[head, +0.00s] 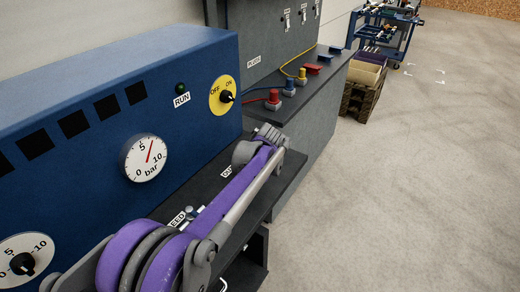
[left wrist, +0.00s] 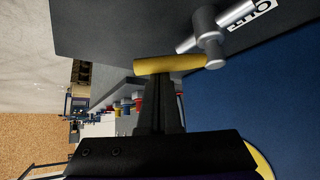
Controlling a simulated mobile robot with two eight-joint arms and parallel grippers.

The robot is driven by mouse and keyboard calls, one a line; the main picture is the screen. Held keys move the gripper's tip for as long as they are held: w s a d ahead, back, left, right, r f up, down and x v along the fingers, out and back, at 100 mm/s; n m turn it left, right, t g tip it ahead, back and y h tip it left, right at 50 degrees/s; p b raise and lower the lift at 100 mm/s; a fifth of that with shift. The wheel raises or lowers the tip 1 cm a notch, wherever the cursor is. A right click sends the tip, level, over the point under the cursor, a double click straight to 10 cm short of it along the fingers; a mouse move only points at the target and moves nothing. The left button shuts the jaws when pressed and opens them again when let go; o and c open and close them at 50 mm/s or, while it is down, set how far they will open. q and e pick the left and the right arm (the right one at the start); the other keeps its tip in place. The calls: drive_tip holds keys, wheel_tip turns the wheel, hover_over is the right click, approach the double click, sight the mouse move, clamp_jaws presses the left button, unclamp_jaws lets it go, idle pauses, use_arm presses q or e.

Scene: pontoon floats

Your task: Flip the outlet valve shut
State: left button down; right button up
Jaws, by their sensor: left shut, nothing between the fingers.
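The outlet valve (left wrist: 211,38) is a grey metal body with a yellow lever (left wrist: 170,64), beside a partly cropped label starting "OU" in the left wrist view. The lever points left in that picture, and the pipe slants up to the right. My left gripper (left wrist: 158,82) is shut and empty, its dark fingertips right at the lever's underside in the picture. I cannot tell whether they touch it. In the head view my purple and grey left arm covers the outlet valve and most of its label (head: 228,171). My right gripper is in neither view.
The blue panel (head: 100,110) with a bar gauge (head: 144,158) and a yellow ON/OFF switch (head: 223,96) stands left of the arm. A feed valve (head: 195,211) lies beside the arm. Red and yellow plugs (head: 273,100) stand farther back. The floor at right is clear.

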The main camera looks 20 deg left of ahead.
use_arm(q)
drive_tip(key=shift+s+d+m+h, duration=0.1)
drive_tip(key=shift+s+m+h, duration=0.25)
drive_tip(key=shift+m, duration=0.15)
drive_tip(key=shift+s+d, duration=0.25)
drive_tip(key=shift+s, duration=1.55)
drive_tip(key=shift+s+f, duration=0.1)
drive_tip(key=shift+f, duration=0.05)
